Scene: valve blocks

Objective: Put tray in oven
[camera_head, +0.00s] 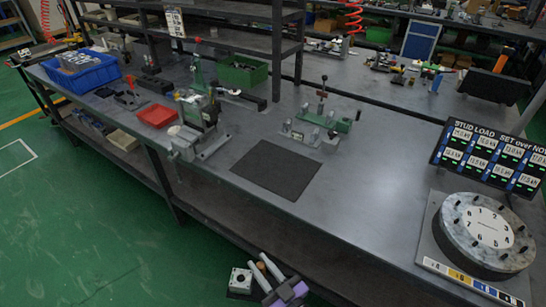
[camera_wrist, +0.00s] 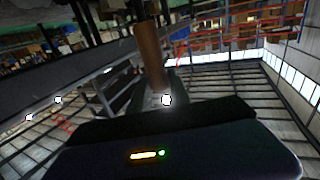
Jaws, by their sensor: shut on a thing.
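My gripper (camera_head: 263,266) is at the bottom of the head view, in front of the bench and apart from its top. Its pale fingers are shut on a small brown cylinder (camera_head: 261,265). In the wrist view the brown cylinder (camera_wrist: 150,55) stands out beyond the dark gripper body (camera_wrist: 160,150). I see no oven. The nearest thing to a tray is a small shallow red bin (camera_head: 157,116) on the bench's left part, well away from my gripper.
The grey bench (camera_head: 350,185) has a dark mat (camera_head: 277,168), a green fixture (camera_head: 322,123), a vise (camera_head: 198,140) and a blue crate (camera_head: 82,72). A round numbered dial (camera_head: 490,227) and a display board (camera_head: 492,155) stand at right. The bench middle right is clear.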

